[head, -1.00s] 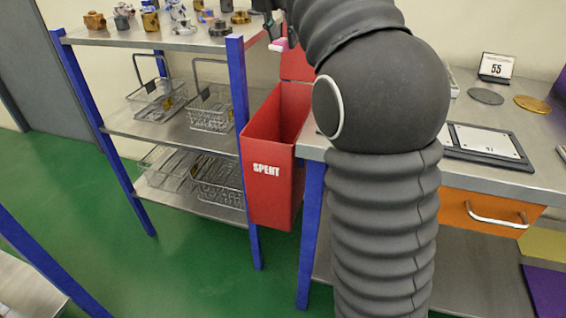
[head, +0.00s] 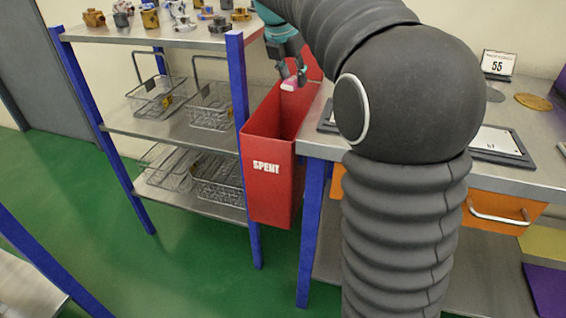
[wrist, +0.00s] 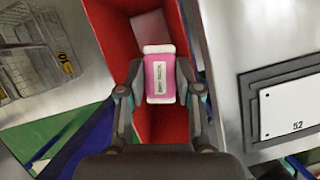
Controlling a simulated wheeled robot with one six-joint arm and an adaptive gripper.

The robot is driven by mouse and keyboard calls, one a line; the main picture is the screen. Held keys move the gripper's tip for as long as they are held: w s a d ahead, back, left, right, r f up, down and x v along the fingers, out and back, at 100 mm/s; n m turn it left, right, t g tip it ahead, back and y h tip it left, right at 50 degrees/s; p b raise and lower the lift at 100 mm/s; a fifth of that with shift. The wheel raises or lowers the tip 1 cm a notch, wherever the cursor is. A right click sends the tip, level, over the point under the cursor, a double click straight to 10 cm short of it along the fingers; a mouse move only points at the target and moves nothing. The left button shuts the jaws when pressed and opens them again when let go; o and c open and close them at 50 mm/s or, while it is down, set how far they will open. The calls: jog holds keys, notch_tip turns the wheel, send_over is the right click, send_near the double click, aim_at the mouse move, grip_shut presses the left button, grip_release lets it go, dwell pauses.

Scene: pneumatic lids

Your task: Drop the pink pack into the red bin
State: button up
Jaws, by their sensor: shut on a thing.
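The pink pack (wrist: 160,82) has white ends and a white label; in the wrist view it sits between the two fingers of my gripper (wrist: 161,88). In the head view my gripper (head: 291,78) is shut on the pack (head: 289,84), above the opening of the red bin, towards its back. The red bin (head: 268,180) is tall and narrow, open at the top, and marked SPENT. In the wrist view the bin's red wall (wrist: 112,40) shows around and beneath the pack. My arm hides part of the bench right of the bin.
A metal shelf rack (head: 165,125) with blue posts stands left of the bin, holding wire baskets (head: 212,105) and small metal parts on top. A steel bench (head: 545,165) with an orange drawer (head: 505,212) stands to the right. Green floor is free in front.

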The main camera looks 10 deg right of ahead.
aim_at(292, 92)
jog(key=shift+f+b, duration=2.3)
jog(key=shift+b, duration=0.1)
jog(key=o, duration=1)
jog(key=shift+r, duration=0.1)
jog(key=v, duration=1.2)
